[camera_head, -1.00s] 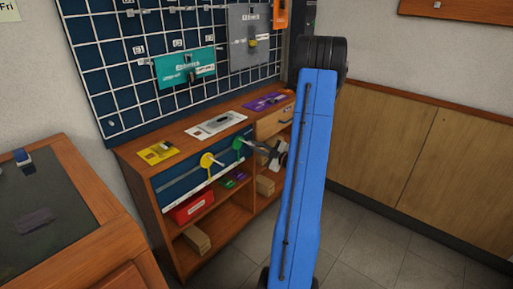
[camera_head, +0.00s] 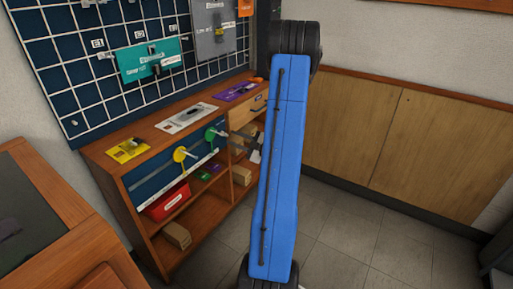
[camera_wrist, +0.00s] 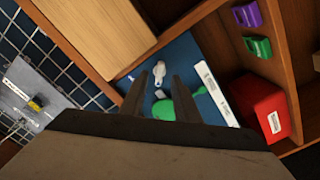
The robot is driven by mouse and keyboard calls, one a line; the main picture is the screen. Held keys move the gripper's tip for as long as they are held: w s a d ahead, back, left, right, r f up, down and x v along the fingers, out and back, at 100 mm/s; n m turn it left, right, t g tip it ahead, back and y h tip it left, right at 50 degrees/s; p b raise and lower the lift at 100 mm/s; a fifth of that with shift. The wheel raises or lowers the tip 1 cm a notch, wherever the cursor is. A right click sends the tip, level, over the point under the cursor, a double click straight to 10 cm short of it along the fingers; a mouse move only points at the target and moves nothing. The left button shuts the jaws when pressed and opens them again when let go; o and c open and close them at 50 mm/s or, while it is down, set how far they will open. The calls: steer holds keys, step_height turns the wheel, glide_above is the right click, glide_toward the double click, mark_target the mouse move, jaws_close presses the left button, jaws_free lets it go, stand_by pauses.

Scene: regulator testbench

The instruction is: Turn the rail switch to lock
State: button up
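Which one is the rail switch I cannot tell. My gripper (camera_head: 236,140) is just right of the green switch, partly hidden by my blue arm. In the wrist view my gripper (camera_wrist: 159,75) is open and empty, its two fingers apart. The green switch (camera_wrist: 181,106) shows behind and between the fingers, and a white knob (camera_wrist: 159,70) lies beyond the tips. I cannot tell whether a finger touches anything.
The cabinet top carries yellow (camera_head: 127,150), white (camera_head: 186,118) and purple (camera_head: 236,91) plates. A red bin (camera_head: 166,201) sits on a shelf. A pegboard (camera_head: 90,65) stands behind. A wooden desk (camera_head: 55,245) is at the left. Floor is clear at right.

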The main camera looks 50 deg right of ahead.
steer(key=s+d, duration=0.1)
steer(key=s, duration=1.3)
steer(key=shift+s, duration=0.1)
